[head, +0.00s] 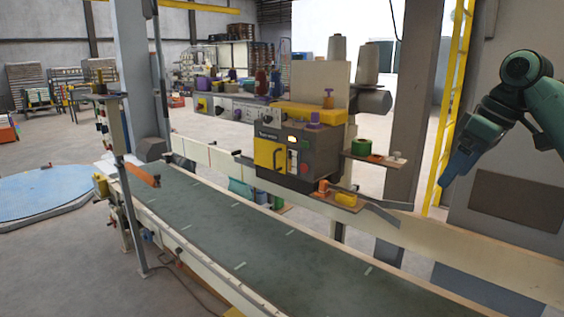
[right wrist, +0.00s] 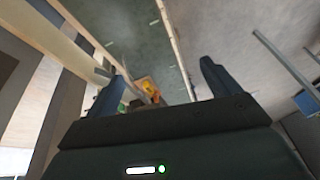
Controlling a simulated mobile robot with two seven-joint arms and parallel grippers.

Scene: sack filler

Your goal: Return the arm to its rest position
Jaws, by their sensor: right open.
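My right arm (head: 520,90) comes in at the upper right of the head view, bent at a joint, and its forearm slopes down to the left. My right gripper (head: 447,180) hangs in the air at its end, to the right of the sewing machine and in front of the yellow ladder. In the right wrist view its two dark blue fingers (right wrist: 160,82) stand wide apart with nothing held between them. My left gripper is in neither view.
A conveyor (head: 240,225) with a green belt runs across the front. A grey and yellow sewing machine (head: 300,150) with thread cones stands behind it. A small shelf (head: 338,203) holds orange and yellow items. A yellow ladder (head: 450,100) stands at right. Floor at left holds a blue round platform (head: 50,195).

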